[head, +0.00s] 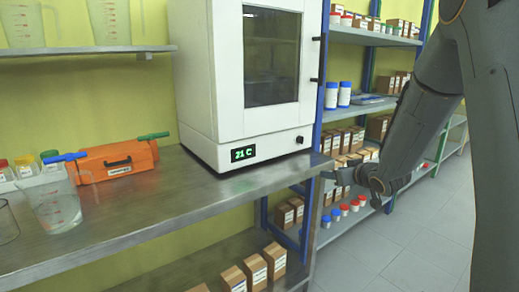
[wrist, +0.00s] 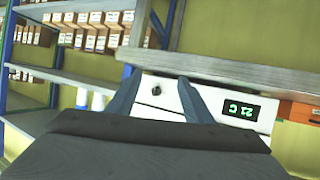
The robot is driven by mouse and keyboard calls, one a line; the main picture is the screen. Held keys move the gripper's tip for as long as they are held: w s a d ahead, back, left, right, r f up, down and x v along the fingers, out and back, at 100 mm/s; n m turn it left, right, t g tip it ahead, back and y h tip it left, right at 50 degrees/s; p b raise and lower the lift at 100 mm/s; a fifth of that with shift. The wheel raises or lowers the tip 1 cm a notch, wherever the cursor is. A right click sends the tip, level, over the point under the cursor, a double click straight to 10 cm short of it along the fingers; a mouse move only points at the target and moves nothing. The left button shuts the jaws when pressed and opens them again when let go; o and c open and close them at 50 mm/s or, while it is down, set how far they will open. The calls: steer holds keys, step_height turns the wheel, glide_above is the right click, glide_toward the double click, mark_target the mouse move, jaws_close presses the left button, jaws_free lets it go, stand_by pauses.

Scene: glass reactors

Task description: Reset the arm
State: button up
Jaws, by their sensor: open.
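My gripper (head: 332,181) is in the head view at the end of my dark grey arm, beside the right end of the metal bench. In the wrist view, my gripper's two dark fingers (wrist: 155,98) stand apart with nothing held between them. Through the gap the white front panel of the oven (wrist: 160,94) shows, with its knob. My arm comes down from the upper right of the head view and bends at the wrist towards the bench.
A white oven (head: 200,90) reading 21 C stands on the metal bench (head: 200,205). A beaker (head: 55,203) and an orange case (head: 118,160) are at left. Shelves with boxes (head: 345,140) and bottles stand behind my gripper. The floor (head: 420,240) at right is clear.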

steer(key=s+a+f+m+g+h, duration=0.1)
steer(key=s+g, duration=0.3)
steer(key=s, duration=0.9)
steer(key=s+a+f+m+g+h, duration=0.1)
steer(key=s+a+f+g, duration=0.2)
steer(key=s, duration=1)
steer(key=s+a+f+m+g+h+p, duration=0.1)
steer(key=s+g, duration=0.5)
steer(key=s, duration=0.7)
steer(key=shift+s+a+f+m, duration=0.3)
steer(key=shift+s+a+f, duration=0.1)
steer(key=shift+a+f, duration=0.25)
